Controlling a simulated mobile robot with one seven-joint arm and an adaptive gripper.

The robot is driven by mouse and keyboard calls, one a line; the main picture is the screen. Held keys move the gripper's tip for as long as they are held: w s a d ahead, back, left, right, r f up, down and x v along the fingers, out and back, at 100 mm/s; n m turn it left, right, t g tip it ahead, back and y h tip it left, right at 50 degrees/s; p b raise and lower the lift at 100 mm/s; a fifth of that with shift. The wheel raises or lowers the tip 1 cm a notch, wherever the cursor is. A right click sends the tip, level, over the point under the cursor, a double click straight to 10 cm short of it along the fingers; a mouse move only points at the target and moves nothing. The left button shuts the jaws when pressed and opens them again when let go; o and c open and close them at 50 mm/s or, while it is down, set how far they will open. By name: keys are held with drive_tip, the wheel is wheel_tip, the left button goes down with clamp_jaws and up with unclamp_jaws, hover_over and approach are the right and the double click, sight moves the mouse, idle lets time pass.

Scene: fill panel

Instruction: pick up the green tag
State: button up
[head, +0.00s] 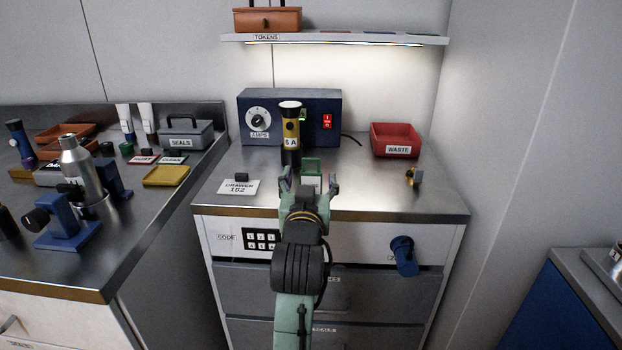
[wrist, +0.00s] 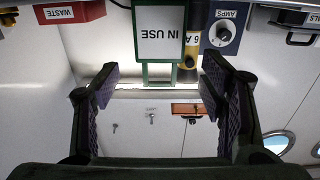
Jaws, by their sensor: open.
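The green tag (head: 311,164) has a green frame around a white face. It stands on the drawer cabinet's metal top, partly hidden by my gripper in the head view. In the wrist view the tag (wrist: 160,32) reads "IN USE" upside down at the top centre, with green below its face. My gripper (head: 310,183) is open and empty, its fingertips spread just in front of the tag. In the wrist view the two dark fingers of my gripper (wrist: 158,88) are apart, with the tag beyond the gap and no contact visible.
A black and yellow cylinder marked "6 A" (head: 290,130) stands close behind the tag. The blue AMPS box (head: 275,105) is at the back. A red WASTE bin (head: 395,140) and a small brass piece (head: 414,177) are right. The DRAWER 152 card (head: 240,187) lies left.

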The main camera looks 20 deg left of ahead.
sight(311, 174)
drive_tip(key=x, duration=0.2)
drive_tip(key=p+x, duration=0.1)
drive_tip(key=x, duration=0.1)
drive_tip(key=shift+w+f, duration=0.15)
drive_tip(key=shift+f, duration=0.2)
drive_tip(key=shift+c, duration=0.2)
drive_tip(key=c, duration=1)
drive_tip(key=shift+r, duration=0.15)
wheel_tip(311, 174, up, 10)
drive_tip(key=shift+f+b, duration=0.1)
drive_tip(key=shift+b, duration=0.25)
